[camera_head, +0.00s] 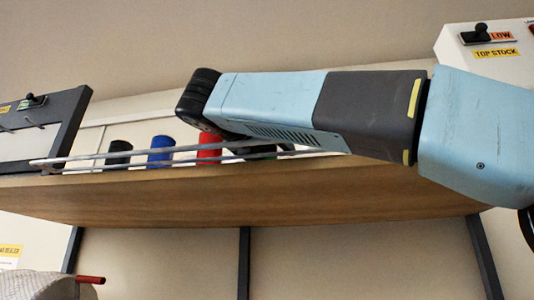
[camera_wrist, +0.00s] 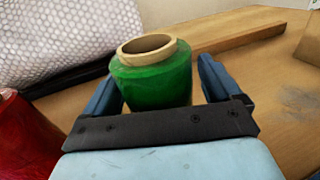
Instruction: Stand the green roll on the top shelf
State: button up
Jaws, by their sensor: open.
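The green roll (camera_wrist: 155,82) stands upright in the wrist view, its pale cardboard core open at the top. My gripper (camera_wrist: 157,72) is open, with one blue finger on each side of the roll. A small gap shows on the right; on the left I cannot tell whether finger and roll touch. The roll's lower part is hidden behind my gripper's dark palm. In the head view, only a sliver of green shows under my arm, above a wooden shelf (camera_head: 240,195) seen from below. I cannot tell whether this is the top shelf.
A red roll (camera_wrist: 25,140) stands close on the left in the wrist view. Red (camera_head: 209,148), blue (camera_head: 160,151) and black (camera_head: 119,153) rolls stand behind the shelf's thin metal rail (camera_head: 85,159). Bubble wrap (camera_wrist: 65,35) and a wooden strip (camera_wrist: 240,38) lie beyond the green roll.

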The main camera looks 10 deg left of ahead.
jog(key=v, duration=1)
jog(key=shift+s+a, duration=0.2)
jog(key=shift+s, duration=0.1)
jog(key=shift+s+a, duration=0.2)
jog(key=shift+s, duration=0.4)
